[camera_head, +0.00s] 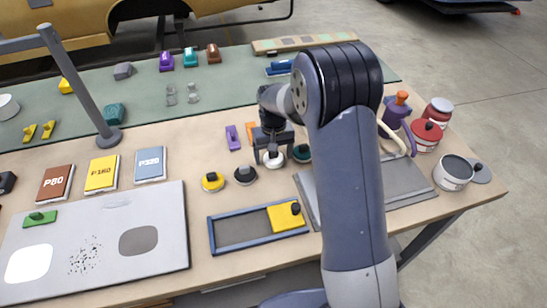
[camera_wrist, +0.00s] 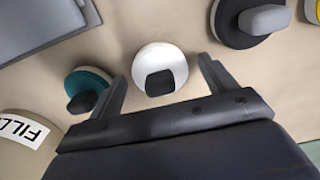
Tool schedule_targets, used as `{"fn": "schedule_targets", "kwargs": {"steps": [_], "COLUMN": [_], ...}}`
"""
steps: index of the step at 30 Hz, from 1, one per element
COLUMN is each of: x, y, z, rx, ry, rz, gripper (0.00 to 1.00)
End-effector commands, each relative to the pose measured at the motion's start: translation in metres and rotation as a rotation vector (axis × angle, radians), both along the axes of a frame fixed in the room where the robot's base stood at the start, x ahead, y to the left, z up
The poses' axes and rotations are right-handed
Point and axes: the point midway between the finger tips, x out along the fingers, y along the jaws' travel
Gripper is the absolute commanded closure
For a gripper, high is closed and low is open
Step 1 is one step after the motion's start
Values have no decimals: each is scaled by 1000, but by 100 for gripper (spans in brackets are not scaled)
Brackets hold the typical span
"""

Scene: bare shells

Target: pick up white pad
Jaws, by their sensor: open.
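The white pad (camera_wrist: 147,58) is a round white disc with a dark knob (camera_wrist: 160,83) on top. In the wrist view it lies on the tan table just beyond my open gripper (camera_wrist: 160,85), roughly between the two fingers. In the head view the white pad (camera_head: 273,160) shows right below my gripper (camera_head: 271,150), partly hidden by it. The fingers stand apart on either side and do not appear to hold anything. Whether they are level with the knob I cannot tell.
A teal pad (camera_head: 302,153) sits close on the right, a black pad (camera_head: 245,175) and yellow pad (camera_head: 213,182) on the left. A blue-framed tray (camera_head: 245,232) lies nearer. Purple and orange blocks (camera_head: 232,137) stand behind left. Jars and cups (camera_head: 426,135) fill the right side.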

Motion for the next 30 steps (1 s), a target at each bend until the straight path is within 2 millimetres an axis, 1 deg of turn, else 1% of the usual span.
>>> {"fn": "schedule_targets", "kwargs": {"steps": [3, 19, 26, 29, 30], "x": [0, 0, 0, 1, 1], "y": [0, 0, 0, 0, 0], "z": [0, 0, 1, 8, 12], "rx": [0, 0, 0, 1, 1], "ry": [0, 0, -1, -3, -4], "rz": [0, 0, 0, 0, 0], "gripper": [21, 65, 66, 66, 66]}}
